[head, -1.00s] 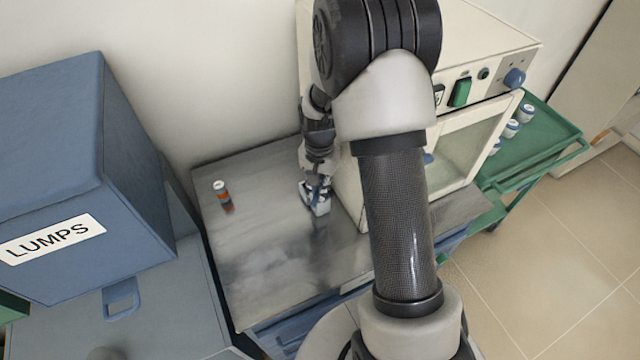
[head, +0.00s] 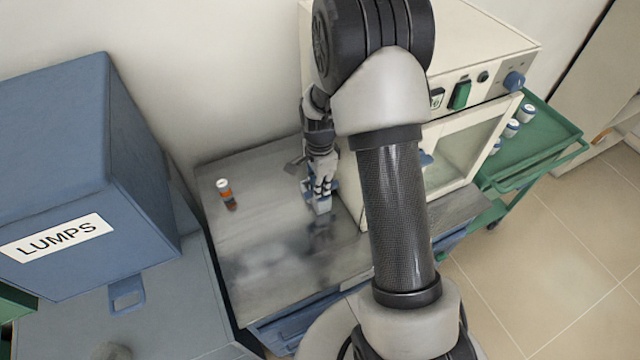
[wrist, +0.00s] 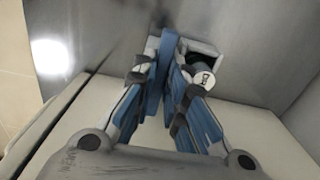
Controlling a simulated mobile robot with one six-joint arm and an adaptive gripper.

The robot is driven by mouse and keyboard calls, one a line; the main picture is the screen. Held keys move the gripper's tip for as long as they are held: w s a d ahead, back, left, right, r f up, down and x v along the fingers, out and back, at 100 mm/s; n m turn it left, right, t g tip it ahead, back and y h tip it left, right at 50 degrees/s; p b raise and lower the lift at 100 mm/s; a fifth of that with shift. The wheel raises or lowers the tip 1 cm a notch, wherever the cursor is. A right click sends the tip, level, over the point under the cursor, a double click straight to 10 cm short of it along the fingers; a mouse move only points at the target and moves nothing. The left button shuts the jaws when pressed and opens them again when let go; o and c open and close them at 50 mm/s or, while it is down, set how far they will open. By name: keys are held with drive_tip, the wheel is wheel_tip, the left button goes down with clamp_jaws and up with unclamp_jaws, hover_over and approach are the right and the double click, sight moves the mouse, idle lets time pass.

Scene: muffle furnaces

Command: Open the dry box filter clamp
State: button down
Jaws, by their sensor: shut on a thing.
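My gripper (head: 321,183) points down over the metal bench, beside the left wall of the white cabinet. In the wrist view its fingers (wrist: 165,62) are closed on a flat blue piece (wrist: 165,48), which seems to be the clamp's lever. Right beside it is a small pale box (wrist: 207,48) with a dark opening, and a round white disc (wrist: 205,78) with dark marks lies against its front. The pale box also shows below the gripper in the head view (head: 322,206). The fingers hide part of the clamp, so its exact position is unclear.
An orange bottle with a white cap (head: 226,192) stands on the metal bench (head: 255,235). A blue LUMPS box (head: 70,150) is at left. The white cabinet (head: 480,50) is at right, beside a green cart (head: 550,135) holding several white-lidded jars. The bench front is clear.

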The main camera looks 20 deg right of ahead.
idle(0.5)
drive_tip(key=c, duration=1.6)
unclamp_jaws()
wheel_tip(320, 180, up, 12)
drive_tip(key=shift+r, duration=0.1)
drive_tip(key=s+a+r+n+t, duration=0.1)
drive_tip(key=s+a+r+n, duration=0.3)
drive_tip(key=r, duration=0.3)
drive_tip(key=s+a+r+n+t, duration=0.1)
drive_tip(key=s+a+r+n, duration=0.1)
drive_tip(key=s+r+n, duration=0.4)
drive_tip(key=s+a+r+n+t, duration=0.1)
drive_tip(key=s+n, duration=0.3)
drive_tip(key=s, duration=0.3)
drive_tip(key=s+a+r+n+t, duration=0.1)
drive_tip(key=s+a+n, duration=0.1)
drive_tip(key=s+n, duration=0.2)
drive_tip(key=s, duration=0.2)
drive_tip(key=shift+s+a+r+t, duration=0.25)
drive_tip(key=shift+s+r+t, duration=0.05)
drive_tip(key=shift+s+r, duration=0.05)
